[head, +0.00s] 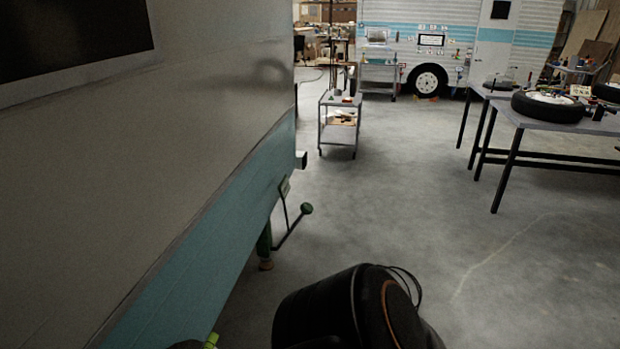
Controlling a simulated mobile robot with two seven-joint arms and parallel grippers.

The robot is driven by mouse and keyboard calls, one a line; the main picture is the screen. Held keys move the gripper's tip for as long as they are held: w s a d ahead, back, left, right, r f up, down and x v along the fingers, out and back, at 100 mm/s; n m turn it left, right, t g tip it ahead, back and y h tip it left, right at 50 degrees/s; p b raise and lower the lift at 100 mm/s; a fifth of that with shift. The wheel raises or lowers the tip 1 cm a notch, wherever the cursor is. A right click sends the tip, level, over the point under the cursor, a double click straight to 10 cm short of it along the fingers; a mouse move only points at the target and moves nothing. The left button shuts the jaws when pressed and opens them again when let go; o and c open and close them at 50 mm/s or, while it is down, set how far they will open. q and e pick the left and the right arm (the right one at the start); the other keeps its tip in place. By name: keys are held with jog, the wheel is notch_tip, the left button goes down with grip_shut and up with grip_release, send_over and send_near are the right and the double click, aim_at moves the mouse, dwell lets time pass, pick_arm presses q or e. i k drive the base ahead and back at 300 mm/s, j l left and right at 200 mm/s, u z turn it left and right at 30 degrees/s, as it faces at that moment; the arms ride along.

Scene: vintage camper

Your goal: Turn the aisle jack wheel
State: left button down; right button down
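A green jack leg (264,243) with a reddish-brown foot stands under the lower edge of the near camper, left of the picture's middle. A thin dark crank bar (287,228) comes out beside it and ends in a round green knob (306,208). I cannot make out a clear wheel rim on this jack at this size. No gripper fingers are clearly in view, and nothing I can see touches the crank or knob.
The near camper's grey and blue wall (190,160) fills the left side. A metal cart (338,121) stands farther down the aisle. A workbench (545,119) with tires is at the right; another camper (440,40) is behind. The concrete floor between is open.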

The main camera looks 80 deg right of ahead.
aim_at(306, 208)
jog(key=z, duration=2.6)
jog(key=i+l+u, duration=0.25)
jog(key=l, duration=0.45)
jog(key=i+l+u, duration=0.25)
jog(key=l, duration=0.5)
jog(key=i+l+u, duration=0.1)
jog(key=l+u, duration=0.15)
jog(key=l, duration=0.55)
jog(key=l+u, duration=0.25)
jog(key=l, duration=0.55)
jog(key=i+l+u, duration=0.1)
jog(key=i, duration=0.25)
jog(key=l, duration=0.1)
